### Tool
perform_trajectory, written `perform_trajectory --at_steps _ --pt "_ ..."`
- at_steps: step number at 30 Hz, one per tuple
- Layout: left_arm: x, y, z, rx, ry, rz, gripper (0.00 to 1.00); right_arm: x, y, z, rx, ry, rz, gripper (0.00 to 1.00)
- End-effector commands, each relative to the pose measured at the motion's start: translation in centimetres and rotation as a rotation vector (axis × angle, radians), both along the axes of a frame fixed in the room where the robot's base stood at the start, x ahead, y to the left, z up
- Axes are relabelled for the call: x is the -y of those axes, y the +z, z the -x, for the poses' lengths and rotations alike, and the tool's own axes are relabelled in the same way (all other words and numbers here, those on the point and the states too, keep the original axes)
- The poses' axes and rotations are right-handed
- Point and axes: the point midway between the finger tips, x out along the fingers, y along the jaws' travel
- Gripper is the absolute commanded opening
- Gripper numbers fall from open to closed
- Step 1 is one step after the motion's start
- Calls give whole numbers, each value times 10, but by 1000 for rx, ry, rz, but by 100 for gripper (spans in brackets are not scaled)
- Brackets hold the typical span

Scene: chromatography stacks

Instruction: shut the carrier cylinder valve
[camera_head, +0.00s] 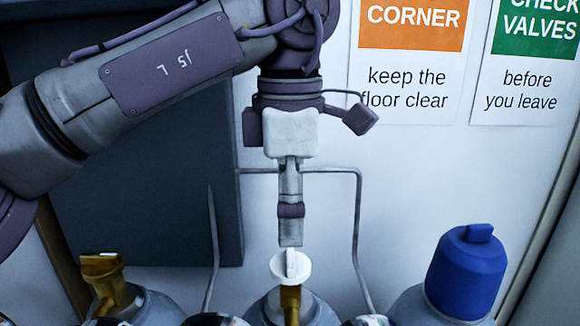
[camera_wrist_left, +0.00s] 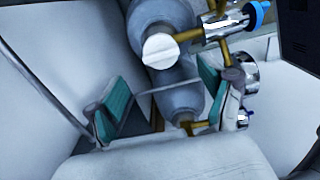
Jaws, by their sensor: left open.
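A white valve knob (camera_head: 290,267) with a raised bar sits on a brass stem on the middle grey cylinder (camera_head: 318,310). No label naming the carrier cylinder is readable. My left gripper (camera_head: 290,236) points down just above this knob, seen edge-on in the head view. In the left wrist view the left gripper (camera_wrist_left: 160,100) has its two teal-padded fingers wide apart with nothing between them touching the pads. A white round knob (camera_wrist_left: 160,48) shows beyond the fingers there, on a grey cylinder (camera_wrist_left: 165,14). My right gripper is out of view.
A blue-capped cylinder (camera_head: 467,275) stands right, and a cylinder with a brass valve (camera_head: 104,280) left. A thin metal rail (camera_head: 358,215) runs behind the middle cylinder. Brass fittings with a blue knob (camera_wrist_left: 258,12) and gauges (camera_wrist_left: 246,76) crowd the wrist view's right side.

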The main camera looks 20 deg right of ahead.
Motion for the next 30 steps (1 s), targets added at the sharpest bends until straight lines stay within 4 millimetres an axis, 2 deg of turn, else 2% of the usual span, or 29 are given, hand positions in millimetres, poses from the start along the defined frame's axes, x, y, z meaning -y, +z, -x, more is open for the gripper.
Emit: perform_trajectory --at_steps 1,6,11,30 --pt "1 13 1 3 1 1 81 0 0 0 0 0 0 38" --pt "1 44 0 4 2 -3 81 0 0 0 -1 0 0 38" --pt "0 61 0 2 1 -3 81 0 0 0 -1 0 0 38" --pt "0 65 0 0 -2 0 81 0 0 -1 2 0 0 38"
